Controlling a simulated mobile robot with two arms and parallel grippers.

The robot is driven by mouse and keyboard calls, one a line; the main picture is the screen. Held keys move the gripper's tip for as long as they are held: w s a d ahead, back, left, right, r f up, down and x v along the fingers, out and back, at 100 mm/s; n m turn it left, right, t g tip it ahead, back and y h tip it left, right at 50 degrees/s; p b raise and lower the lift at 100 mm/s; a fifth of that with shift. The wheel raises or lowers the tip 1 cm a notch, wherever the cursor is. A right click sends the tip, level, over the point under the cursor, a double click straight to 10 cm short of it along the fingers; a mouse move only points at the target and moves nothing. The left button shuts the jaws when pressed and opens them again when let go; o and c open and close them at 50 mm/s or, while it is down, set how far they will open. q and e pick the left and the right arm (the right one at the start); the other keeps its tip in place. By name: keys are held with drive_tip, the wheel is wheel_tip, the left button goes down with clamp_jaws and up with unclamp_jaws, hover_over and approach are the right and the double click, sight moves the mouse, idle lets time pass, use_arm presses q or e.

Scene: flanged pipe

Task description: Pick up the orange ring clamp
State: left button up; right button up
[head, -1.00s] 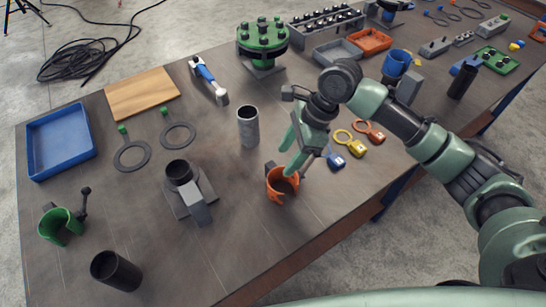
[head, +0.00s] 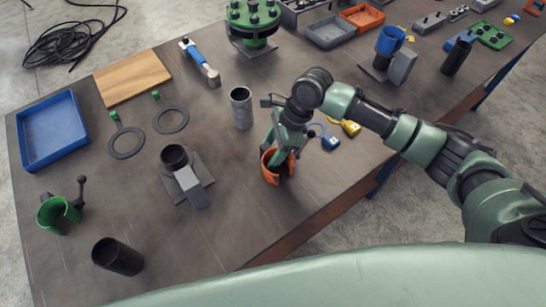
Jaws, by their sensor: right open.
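The orange ring clamp (head: 269,176) stands on the table near its front edge, with its curved wall showing on the left and lower side. My right gripper (head: 284,155) comes down from above right and is open at the clamp, its fingers over and around the upper right part of it. The fingers hide part of the clamp, and I cannot tell whether they touch it. My left gripper is not in view.
A grey cylinder (head: 241,110) stands just behind the clamp. A black pipe on a grey base (head: 186,179) is to the left. A blue-tagged ring (head: 329,143) and a yellow tag (head: 350,127) lie to the right. Bare table lies in front of the clamp.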

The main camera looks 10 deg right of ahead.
clamp_jaws()
idle(1.3)
